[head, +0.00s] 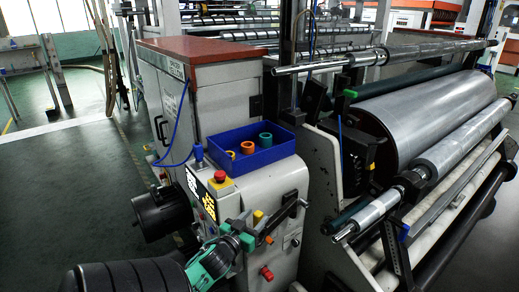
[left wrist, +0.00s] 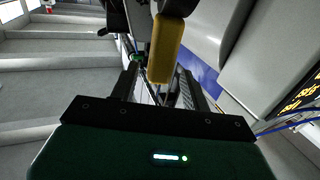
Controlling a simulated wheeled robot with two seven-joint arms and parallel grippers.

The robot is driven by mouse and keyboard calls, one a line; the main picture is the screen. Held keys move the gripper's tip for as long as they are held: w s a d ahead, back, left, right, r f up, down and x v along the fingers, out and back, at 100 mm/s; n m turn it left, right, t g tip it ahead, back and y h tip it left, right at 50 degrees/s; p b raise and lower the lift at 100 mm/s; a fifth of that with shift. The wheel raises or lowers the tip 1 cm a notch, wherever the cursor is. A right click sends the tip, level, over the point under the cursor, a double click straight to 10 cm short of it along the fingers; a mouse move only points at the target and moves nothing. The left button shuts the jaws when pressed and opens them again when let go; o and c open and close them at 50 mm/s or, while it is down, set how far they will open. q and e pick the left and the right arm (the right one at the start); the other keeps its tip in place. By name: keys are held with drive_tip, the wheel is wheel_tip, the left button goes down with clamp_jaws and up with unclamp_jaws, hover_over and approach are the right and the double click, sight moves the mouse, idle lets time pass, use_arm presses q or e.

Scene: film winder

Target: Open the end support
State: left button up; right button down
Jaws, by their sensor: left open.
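A grey machine end housing (head: 262,195) stands in the middle of the head view. A black lever (head: 285,213) slants up to the right on its front, with a small yellow handle (head: 257,216) near its lower left. My left gripper (head: 254,230) is close to this handle and lever, its fingers partly lost against the dark parts. In the left wrist view, a yellow handle (left wrist: 164,48) lies between the two spread black fingers, which are open. I cannot tell whether they touch it. I cannot tell which part is the end support. My right gripper is not in view.
A blue tray (head: 229,164) with orange and green rings sits on the housing, beside a red emergency button (head: 219,177). A red knob (head: 266,273) is below the gripper. A large silver roll (head: 430,112) and thinner rollers fill the right. Floor at left is clear.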

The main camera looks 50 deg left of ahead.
use_arm(q)
drive_tip(key=b+v, duration=0.1)
drive_tip(key=v, duration=0.8)
drive_tip(key=shift+s+b, duration=0.3)
drive_tip(key=shift+s, duration=0.05)
drive_tip(key=shift+d, duration=0.1)
drive_tip(key=s+d+f+g+h, duration=0.1)
drive_tip(key=d+f+g, duration=0.2)
drive_tip(key=f, duration=1.1)
drive_tip(key=s+d+f+m+g+h, duration=0.1)
drive_tip(key=s+d+f+g, duration=0.15)
drive_tip(key=f, duration=1.05)
drive_tip(key=d+f+g+h, duration=0.15)
drive_tip(key=d+f, duration=0.25)
drive_tip(key=f, duration=1)
drive_tip(key=s+d+f+m+g+h, duration=0.1)
drive_tip(key=s+d+f+m+g, duration=0.2)
drive_tip(key=s+d+f, duration=0.5)
drive_tip(key=s+d+f+m+g+h, duration=0.2)
drive_tip(key=s+d+f+g, duration=0.3)
drive_tip(key=s+f, duration=0.9)
drive_tip(key=s+d, duration=0.1)
drive_tip(key=d, duration=0.2)
drive_tip(key=shift+f+m+g, duration=0.25)
drive_tip(key=shift+m+g, duration=0.15)
